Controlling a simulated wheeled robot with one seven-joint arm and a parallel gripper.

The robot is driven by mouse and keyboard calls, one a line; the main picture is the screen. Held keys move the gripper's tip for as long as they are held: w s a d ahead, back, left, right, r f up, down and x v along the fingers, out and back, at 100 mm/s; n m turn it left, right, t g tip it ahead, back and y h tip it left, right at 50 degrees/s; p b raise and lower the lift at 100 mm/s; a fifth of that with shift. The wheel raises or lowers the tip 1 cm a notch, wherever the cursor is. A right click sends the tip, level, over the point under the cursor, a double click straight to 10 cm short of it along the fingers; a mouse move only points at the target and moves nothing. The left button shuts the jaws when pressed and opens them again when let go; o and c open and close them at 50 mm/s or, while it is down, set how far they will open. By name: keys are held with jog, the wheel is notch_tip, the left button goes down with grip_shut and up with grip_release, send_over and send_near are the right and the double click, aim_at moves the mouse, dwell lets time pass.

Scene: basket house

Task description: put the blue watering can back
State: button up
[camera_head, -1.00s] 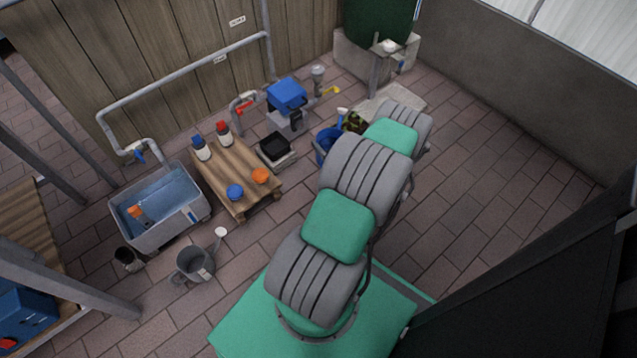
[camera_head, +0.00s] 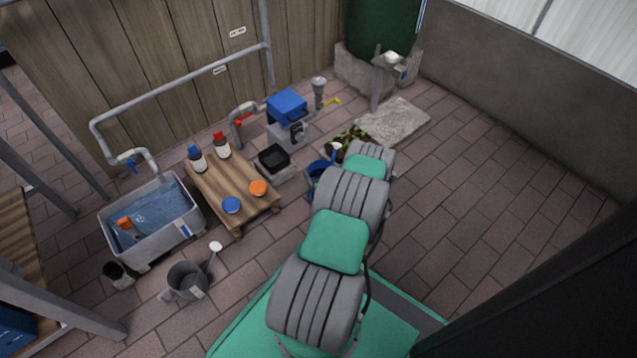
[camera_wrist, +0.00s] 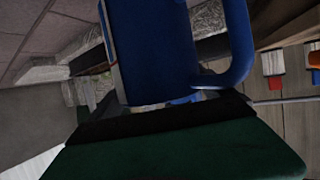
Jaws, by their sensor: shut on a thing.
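The blue watering can (camera_head: 317,176) shows only in part in the head view, beside the far end of my arm; the arm hides the rest. Its pale spout head (camera_head: 337,149) sticks up behind it. In the wrist view the blue can (camera_wrist: 150,60) fills the middle, with its curved handle (camera_wrist: 240,50) to the right. My gripper (camera_wrist: 165,120), dark green with a black edge, is shut on the can. The head view does not show the jaws. I cannot tell how far the can is above the paving.
A wooden pallet table (camera_head: 219,176) with bottles and lids stands left of my arm. Paving at right is clear.

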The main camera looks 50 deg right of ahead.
aim_at(316, 173)
jog(key=shift+w+f, duration=0.35)
jog(key=shift+w+f+b, duration=0.2)
jog(key=shift+f+b, duration=0.8)
jog(key=shift+f, duration=0.75)
jog(key=o, duration=1.8)
jog(key=shift+c, duration=0.2)
